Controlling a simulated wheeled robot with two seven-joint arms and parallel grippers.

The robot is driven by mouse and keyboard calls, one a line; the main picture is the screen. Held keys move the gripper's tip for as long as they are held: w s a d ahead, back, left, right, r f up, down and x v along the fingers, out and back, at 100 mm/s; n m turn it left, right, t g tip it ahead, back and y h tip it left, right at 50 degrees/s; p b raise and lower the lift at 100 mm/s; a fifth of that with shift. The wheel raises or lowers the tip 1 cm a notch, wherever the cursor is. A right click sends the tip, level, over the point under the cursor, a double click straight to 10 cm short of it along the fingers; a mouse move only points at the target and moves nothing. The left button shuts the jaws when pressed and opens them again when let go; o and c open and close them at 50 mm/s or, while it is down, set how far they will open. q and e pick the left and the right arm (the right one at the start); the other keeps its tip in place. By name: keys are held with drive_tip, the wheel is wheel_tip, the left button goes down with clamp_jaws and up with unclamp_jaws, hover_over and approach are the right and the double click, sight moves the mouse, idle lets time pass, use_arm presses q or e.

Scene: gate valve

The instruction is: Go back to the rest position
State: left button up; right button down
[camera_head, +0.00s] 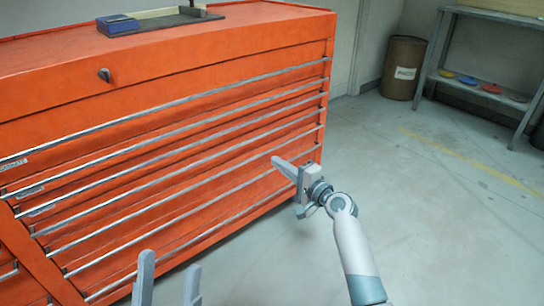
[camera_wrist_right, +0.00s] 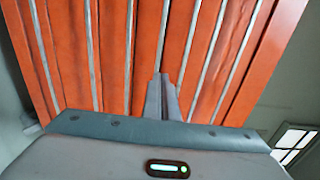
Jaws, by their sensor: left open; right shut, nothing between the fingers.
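My left gripper (camera_head: 167,281) shows at the bottom of the head view, its two grey fingers apart with nothing between them. My right gripper (camera_head: 278,164) is right of centre in the head view, in front of the right end of the orange tool cabinet (camera_head: 200,130). Its fingers are together and hold nothing. In the right wrist view the closed fingers (camera_wrist_right: 161,92) point at the cabinet's drawer fronts. I cannot tell the exact gap between the fingertips and the drawers. No gate valve is in view.
The cabinet has long metal drawer handles. A blue tray-like item (camera_head: 118,25) lies on its top. A brown barrel (camera_head: 403,68) and a grey shelf (camera_head: 480,85) with coloured discs stand at the back right. The floor (camera_head: 440,210) on the right is clear.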

drive_tip(key=shift+s+d, duration=0.25)
drive_tip(key=shift+s, duration=0.15)
